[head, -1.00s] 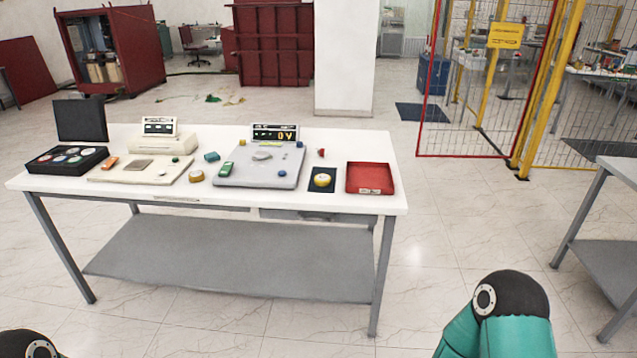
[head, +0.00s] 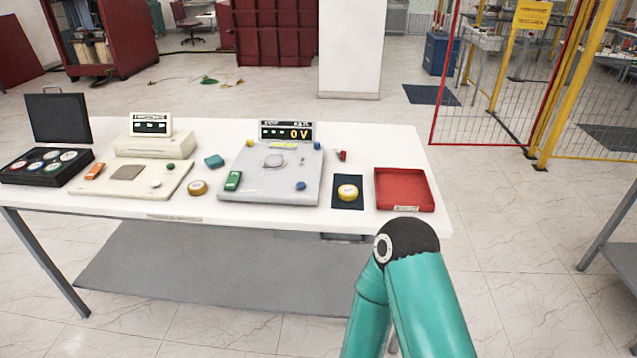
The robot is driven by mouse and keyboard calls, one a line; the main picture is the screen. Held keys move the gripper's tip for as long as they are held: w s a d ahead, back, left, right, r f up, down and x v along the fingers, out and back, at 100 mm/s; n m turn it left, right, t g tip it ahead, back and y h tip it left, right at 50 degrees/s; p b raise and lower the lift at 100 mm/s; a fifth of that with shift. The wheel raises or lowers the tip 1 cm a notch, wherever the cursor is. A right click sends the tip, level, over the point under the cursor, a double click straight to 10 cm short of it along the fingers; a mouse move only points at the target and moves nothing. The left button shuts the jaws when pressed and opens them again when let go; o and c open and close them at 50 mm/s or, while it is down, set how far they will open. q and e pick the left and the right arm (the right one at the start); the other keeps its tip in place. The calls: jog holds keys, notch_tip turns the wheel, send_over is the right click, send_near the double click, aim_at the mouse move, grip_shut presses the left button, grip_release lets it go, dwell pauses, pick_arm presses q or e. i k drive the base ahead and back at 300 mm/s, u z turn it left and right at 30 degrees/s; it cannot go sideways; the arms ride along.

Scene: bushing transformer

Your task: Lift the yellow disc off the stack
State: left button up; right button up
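A paler rim shows under the disc; the lower layers are too small to tell apart. Neither gripper is in the head view. Only teal and black links of my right arm show, in front of the table's right part and below the mat and red tray. No part of my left arm shows.
A red tray (head: 405,190) stands right of the mat. Left of the mat is a grey panel (head: 270,180) with a display reading 0V. A small red item (head: 343,155) lies behind the mat. Another yellowish round piece (head: 198,187) and a black case (head: 45,166) are farther left.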

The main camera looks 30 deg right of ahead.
aim_at(346, 192)
jog(key=z, duration=0.1)
jog(key=i, duration=0.8)
jog(key=z, duration=0.65)
